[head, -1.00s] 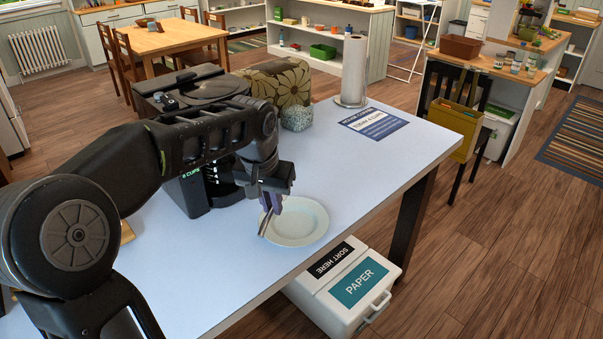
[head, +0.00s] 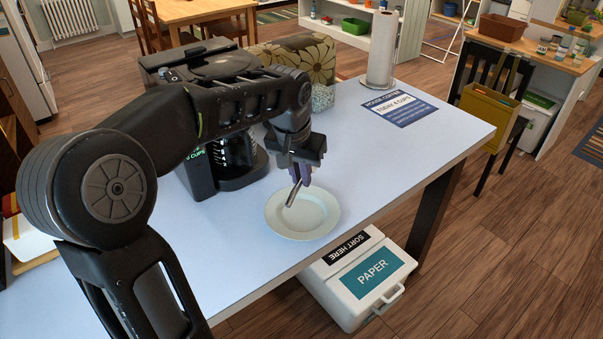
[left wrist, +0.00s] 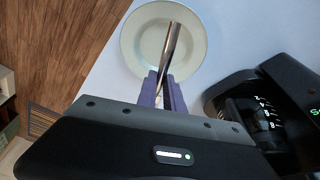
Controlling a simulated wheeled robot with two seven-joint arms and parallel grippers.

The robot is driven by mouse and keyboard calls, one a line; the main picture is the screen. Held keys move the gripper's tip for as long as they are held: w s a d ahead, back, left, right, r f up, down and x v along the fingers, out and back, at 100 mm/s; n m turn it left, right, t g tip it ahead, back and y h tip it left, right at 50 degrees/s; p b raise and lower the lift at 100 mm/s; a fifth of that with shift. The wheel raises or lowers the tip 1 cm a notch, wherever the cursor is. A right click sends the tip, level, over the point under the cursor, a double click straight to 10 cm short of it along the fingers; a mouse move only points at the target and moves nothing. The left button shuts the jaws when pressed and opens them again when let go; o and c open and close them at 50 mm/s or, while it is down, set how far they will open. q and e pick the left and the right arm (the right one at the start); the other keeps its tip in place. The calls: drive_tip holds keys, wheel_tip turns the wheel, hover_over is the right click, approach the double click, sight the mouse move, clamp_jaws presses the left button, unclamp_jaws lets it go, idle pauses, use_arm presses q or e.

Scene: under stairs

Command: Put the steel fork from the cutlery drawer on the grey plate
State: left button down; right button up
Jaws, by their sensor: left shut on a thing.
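My left gripper (head: 300,172) is shut on the steel fork (head: 291,194), which tilts down from the fingers over the plate. The left wrist view also shows the purple fingers (left wrist: 163,84) gripping the shiny fork (left wrist: 171,45). Only a smooth, narrow length of the fork shows; its tines cannot be made out. The pale grey plate (head: 322,221) lies flat on the table below, and in the left wrist view its rim (left wrist: 130,42) is beyond the fingers. I cannot tell whether the fork touches it. My right gripper is out of view.
A black coffee machine (head: 200,172) stands close left of my gripper. A patterned box (head: 300,58), a paper towel roll (head: 382,50) and a blue sign (head: 400,108) are farther back. The table's front edge passes near the plate, with a white paper bin (head: 350,270) below.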

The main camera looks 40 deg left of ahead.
use_arm(q)
drive_tip(key=shift+f+b, duration=2.75)
drive_tip(key=shift+f, duration=1.05)
drive_tip(key=c, duration=1.4)
unclamp_jaws()
drive_tip(key=shift+o, duration=0.6)
drive_tip(key=o, duration=0.4)
